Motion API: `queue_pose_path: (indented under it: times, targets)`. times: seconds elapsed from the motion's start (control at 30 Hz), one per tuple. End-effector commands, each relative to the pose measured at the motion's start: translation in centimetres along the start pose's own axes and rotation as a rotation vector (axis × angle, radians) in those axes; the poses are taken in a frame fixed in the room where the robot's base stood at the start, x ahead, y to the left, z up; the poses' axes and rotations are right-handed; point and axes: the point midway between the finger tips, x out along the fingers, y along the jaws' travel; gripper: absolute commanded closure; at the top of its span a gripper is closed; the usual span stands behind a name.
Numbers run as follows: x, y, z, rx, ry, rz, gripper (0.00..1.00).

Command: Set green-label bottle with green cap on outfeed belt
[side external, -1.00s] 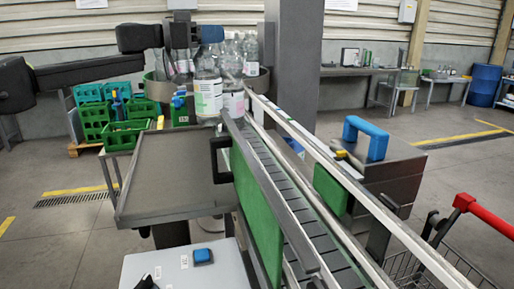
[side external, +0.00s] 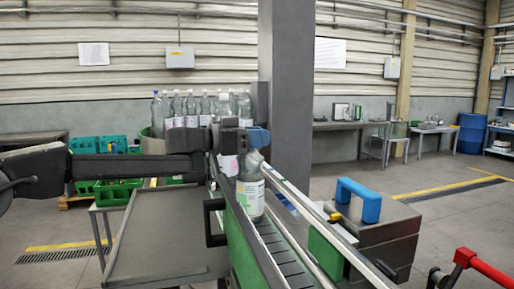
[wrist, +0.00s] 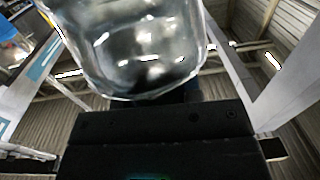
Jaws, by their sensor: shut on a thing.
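A clear bottle with a white and green label (side external: 250,196) hangs upright from my gripper (side external: 243,142), which is shut on its upper part. The bottle's cap is hidden by the gripper. The bottle is over the near part of the outfeed belt (side external: 276,246), between the rails; I cannot tell whether its base touches the belt. In the wrist view, clear bottle plastic (wrist: 135,50) fills the upper middle, close to my gripper.
A bottle with a pinkish label (side external: 229,165) stands just behind the held one. Several bottles (side external: 190,108) stand on the round table at the back. Green crates (side external: 85,146) are at left. A blue-handled box (side external: 360,232) is right of the belt. The grey tray table (side external: 165,235) is bare.

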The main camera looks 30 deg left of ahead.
Motion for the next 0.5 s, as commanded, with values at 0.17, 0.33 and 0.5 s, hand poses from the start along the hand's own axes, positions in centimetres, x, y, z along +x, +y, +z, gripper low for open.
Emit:
queue_pose_path:
  times: [0.17,0.33,0.5]
  targets:
    - [-0.1,0.0,2.0,-0.001,0.003,0.000,1.00]
    - [-0.1,0.0,2.2,0.002,0.004,0.000,1.00]
    - [-0.1,0.0,2.3,0.002,0.004,0.001,1.00]
